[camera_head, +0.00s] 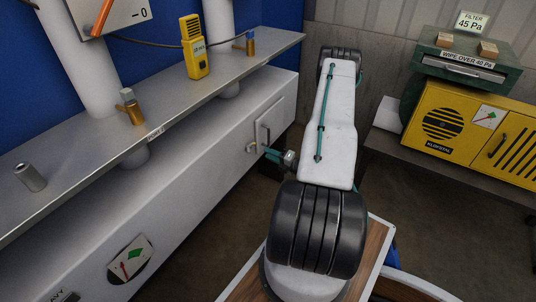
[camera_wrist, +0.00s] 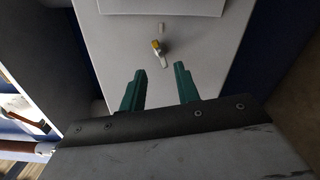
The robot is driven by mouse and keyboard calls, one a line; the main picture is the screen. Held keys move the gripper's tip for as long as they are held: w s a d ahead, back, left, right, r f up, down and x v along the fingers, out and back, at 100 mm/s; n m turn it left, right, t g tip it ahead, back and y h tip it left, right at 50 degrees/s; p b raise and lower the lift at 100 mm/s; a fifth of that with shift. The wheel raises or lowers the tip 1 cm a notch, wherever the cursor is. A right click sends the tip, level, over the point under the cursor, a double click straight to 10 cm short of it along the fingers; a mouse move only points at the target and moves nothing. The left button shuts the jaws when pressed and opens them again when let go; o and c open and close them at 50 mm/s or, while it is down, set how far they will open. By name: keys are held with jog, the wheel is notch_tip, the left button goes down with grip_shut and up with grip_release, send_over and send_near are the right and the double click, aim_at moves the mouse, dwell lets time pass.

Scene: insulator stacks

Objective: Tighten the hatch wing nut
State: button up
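The pale hatch panel (camera_head: 277,116) is on the side of the long white duct in the head view, with a handle (camera_head: 264,134) on it. A small fitting that looks like the wing nut (camera_head: 250,147) sits at its lower left. In the wrist view, the small yellow and white wing nut (camera_wrist: 156,46) stands on a pale panel (camera_wrist: 118,45), just beyond my fingertips. Its exact turn is too small to tell. My gripper (camera_wrist: 160,70) has two green fingers, apart with nothing between them. In the head view, my gripper (camera_head: 270,153) points left toward the hatch.
A metal shelf (camera_head: 135,135) runs above the duct, holding a yellow handheld meter (camera_head: 194,48), brass fittings (camera_head: 129,107) and a grey cylinder (camera_head: 30,177). A gauge (camera_head: 130,259) is on the duct. A yellow unit (camera_head: 465,125) and green filter box (camera_head: 465,70) stand right.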

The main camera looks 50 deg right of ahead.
aim_at(253, 148)
jog(key=o, duration=0.8)
jog(key=shift+a+n, duration=0.1)
jog(key=shift+n, duration=0.3)
jog(key=w+n, duration=0.2)
jog(key=n, duration=0.4)
jog(key=w+n, duration=0.3)
jog(key=n, duration=0.4)
jog(key=w+a+n, duration=0.1)
jog(key=w+n, duration=0.1)
jog(key=n, duration=0.4)
jog(key=shift+w+a+r, duration=0.1)
jog(key=shift+w+r, duration=0.05)
jog(key=shift+w, duration=0.25)
jog(key=c, duration=1)
